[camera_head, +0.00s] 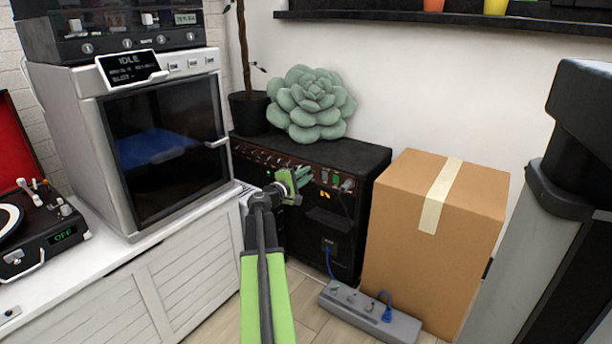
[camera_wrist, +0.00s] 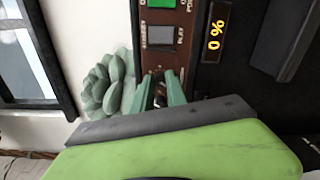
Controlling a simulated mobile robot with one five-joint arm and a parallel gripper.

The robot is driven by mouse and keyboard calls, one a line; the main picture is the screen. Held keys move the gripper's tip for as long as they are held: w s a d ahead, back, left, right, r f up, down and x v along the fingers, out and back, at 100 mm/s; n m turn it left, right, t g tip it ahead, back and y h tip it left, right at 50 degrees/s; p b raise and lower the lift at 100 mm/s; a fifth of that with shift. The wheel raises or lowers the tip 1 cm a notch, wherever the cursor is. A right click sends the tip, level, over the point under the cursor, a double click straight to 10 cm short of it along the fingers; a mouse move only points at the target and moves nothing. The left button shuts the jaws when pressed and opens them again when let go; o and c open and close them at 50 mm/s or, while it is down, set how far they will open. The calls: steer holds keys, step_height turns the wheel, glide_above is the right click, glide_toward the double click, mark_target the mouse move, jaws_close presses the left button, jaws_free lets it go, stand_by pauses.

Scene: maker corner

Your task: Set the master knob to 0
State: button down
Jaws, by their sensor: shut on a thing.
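The black amplifier (camera_head: 365,163) stands on the floor, with a brown control panel (camera_wrist: 182,20) along its top front edge. My gripper (camera_head: 290,182) is at the right part of this panel. In the wrist view, my gripper (camera_wrist: 162,90) has its green fingers closed around a small dark knob (camera_wrist: 160,99), taken to be the master knob. The fingers hide most of the knob, and I cannot read its label. A small display (camera_wrist: 214,32) beside the panel reads "0 %" in orange.
A grey button (camera_wrist: 160,35) and a green-lit switch (camera_wrist: 160,3) are close to my gripper. A succulent cushion (camera_head: 310,103) lies on the amplifier. A cardboard box (camera_head: 400,220) and power strip (camera_head: 350,307) stand right, a white cabinet (camera_head: 190,280) with a printer (camera_head: 72,140) left.

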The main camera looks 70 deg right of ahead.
steer(key=shift+n, duration=0.5)
stand_by(0.3)
steer(key=c, duration=1.6)
jaws_free()
steer(key=shift+n, duration=0.3)
steer(key=shift+a, duration=0.15)
steer(key=v, duration=1.7)
steer(key=shift+w+a+f+p, duration=0.1)
steer(key=shift+w+p, duration=0.1)
steer(key=shift+p, duration=0.1)
